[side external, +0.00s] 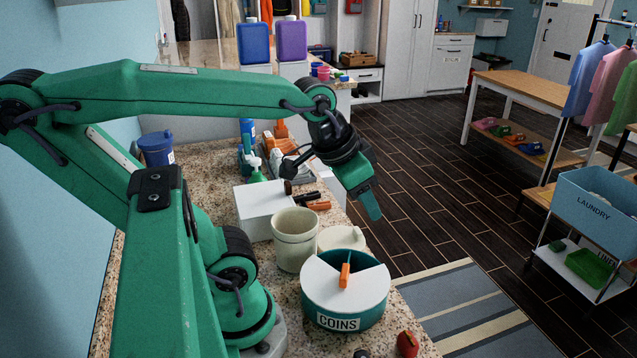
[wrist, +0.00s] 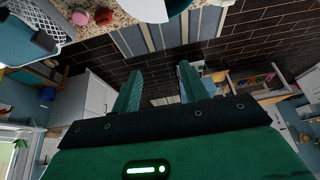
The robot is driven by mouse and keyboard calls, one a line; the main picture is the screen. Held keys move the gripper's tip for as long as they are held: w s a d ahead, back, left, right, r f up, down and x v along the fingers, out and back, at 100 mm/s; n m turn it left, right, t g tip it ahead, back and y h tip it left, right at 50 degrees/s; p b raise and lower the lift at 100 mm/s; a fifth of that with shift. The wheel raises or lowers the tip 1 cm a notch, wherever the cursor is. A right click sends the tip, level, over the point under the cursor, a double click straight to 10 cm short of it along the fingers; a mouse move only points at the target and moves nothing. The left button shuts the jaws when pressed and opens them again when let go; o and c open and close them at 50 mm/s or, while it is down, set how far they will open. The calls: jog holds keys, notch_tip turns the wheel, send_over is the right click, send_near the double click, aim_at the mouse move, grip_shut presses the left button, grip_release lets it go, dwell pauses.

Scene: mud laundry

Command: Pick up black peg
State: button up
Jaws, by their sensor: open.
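A small black peg (side external: 307,198) lies beside an orange peg (side external: 319,206) near the right edge of the white box (side external: 260,208) in the side external view. I cannot tell exactly what it rests on. My gripper (side external: 373,212) is in the air to the right of the black peg, pointing down, out past the counter edge in the picture. In the wrist view my gripper (wrist: 161,82) shows two green fingers apart with nothing between them. I cannot make out the black peg in the wrist view.
A cream cup (side external: 295,240) and a round COINS tin (side external: 330,310) with an orange peg (side external: 345,275) on top stand on the granite counter (side external: 275,300). A red object (side external: 407,343) lies at the front. Cleaning bottles stand behind. Open floor is to the right.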

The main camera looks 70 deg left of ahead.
jog(key=w+a+g+y, duration=0.1)
jog(key=w+a+g, duration=0.1)
jog(key=w+a, duration=0.55)
jog(key=n+g+h, duration=0.1)
jog(key=g, duration=0.2)
send_near(307, 195)
jog(key=shift+w+d+f, duration=0.1)
jog(key=shift+w, duration=0.1)
jog(key=shift+s+a+f, duration=0.2)
jog(key=shift+a+f, duration=0.05)
jog(key=shift+a, duration=0.05)
jog(key=shift+w+f, duration=0.1)
jog(key=shift+f, duration=3.8)
grip_shut()
